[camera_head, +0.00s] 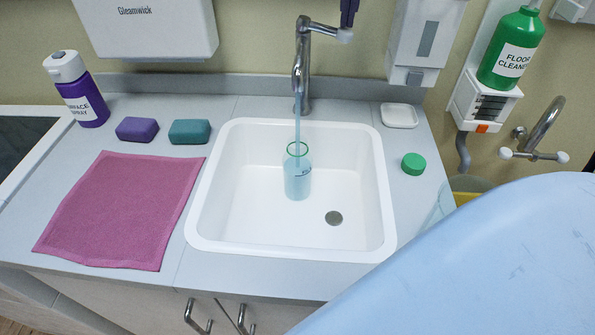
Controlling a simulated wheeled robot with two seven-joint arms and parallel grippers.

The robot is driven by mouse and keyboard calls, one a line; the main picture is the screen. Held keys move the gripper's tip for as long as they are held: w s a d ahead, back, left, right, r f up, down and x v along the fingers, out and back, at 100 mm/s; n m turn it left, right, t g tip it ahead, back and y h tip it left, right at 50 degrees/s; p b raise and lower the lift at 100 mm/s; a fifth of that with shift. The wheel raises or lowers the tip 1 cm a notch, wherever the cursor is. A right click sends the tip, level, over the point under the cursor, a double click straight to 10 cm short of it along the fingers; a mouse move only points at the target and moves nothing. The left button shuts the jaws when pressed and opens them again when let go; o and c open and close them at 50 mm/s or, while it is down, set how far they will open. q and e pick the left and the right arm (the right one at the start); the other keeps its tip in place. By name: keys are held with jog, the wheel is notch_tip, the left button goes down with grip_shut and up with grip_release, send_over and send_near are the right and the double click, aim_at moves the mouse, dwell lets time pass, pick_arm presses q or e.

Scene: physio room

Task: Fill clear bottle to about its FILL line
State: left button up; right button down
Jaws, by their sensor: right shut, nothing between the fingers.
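The clear bottle (298,184) stands upright in the white sink (255,225), with a green ring around its open mouth. A stream of water runs from the tap (302,65) into the mouth. Bluish water fills the lower part, to around the small dark mark on the side; the exact level is hard to tell. A green cap (413,163) lies on the counter right of the sink. My right gripper (348,20) shows as a small dark purple tip at the top edge, shut and empty, just above the tap's lever (344,36). My left gripper is out of view.
A pink cloth (115,210), purple and teal blocks (189,132) and a purple spray bottle (78,95) are on the left counter. A white soap dish (399,115) sits behind the cap. A large pale blue shape covers the lower right.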

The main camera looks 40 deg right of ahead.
notch_tip(320, 180, up, 5)
jog(key=p, duration=0.5)
jog(key=shift+r, duration=0.15)
notch_tip(320, 180, up, 4)
jog(key=shift+f, duration=0.2)
